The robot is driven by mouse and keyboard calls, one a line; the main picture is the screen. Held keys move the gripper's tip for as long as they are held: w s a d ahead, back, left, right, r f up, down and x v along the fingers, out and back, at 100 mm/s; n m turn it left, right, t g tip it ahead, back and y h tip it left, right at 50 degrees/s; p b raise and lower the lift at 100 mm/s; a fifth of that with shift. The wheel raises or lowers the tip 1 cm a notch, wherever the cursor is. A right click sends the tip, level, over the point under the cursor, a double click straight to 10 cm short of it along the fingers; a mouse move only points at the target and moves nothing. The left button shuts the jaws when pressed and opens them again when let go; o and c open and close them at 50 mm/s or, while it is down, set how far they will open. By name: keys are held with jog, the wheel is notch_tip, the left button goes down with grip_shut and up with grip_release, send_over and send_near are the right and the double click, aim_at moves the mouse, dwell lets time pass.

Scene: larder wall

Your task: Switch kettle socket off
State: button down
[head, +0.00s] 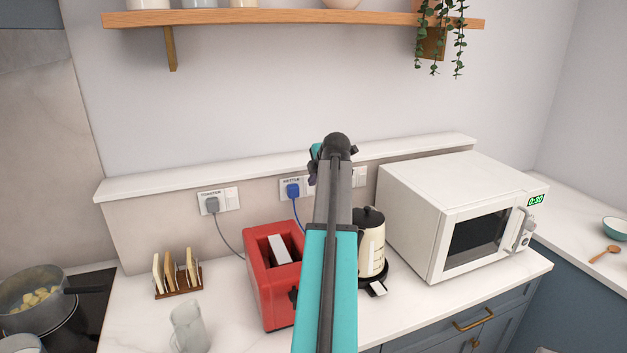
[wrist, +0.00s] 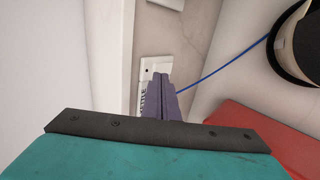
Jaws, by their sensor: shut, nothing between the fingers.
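The kettle socket (head: 284,187) is a white plate with a KETTLE label on the wall behind the red toaster. A blue plug (head: 293,190) sits in it, and its blue cord runs down towards the counter. My arm covers the right part of the socket in the head view, so its switch is hidden there. In the wrist view my gripper (wrist: 160,80) is shut and empty, its fingertips in front of the socket plate (wrist: 156,64). The fingers cover part of the plate. I cannot tell whether they touch it, or how the switch stands.
The toaster socket (head: 212,203) with a grey plug is to the left. The red toaster (head: 262,280), cream kettle (head: 372,250) and white microwave (head: 405,215) stand on the counter below. A toast rack (head: 180,288) and a glass jug (head: 187,325) are at left. A ledge (head: 200,178) runs above the sockets.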

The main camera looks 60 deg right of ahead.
jog(key=b+v, duration=0.3)
jog(key=v, duration=0.8)
jog(key=shift+r, duration=0.3)
jog(key=shift+s, duration=0.1)
dwell(0.4)
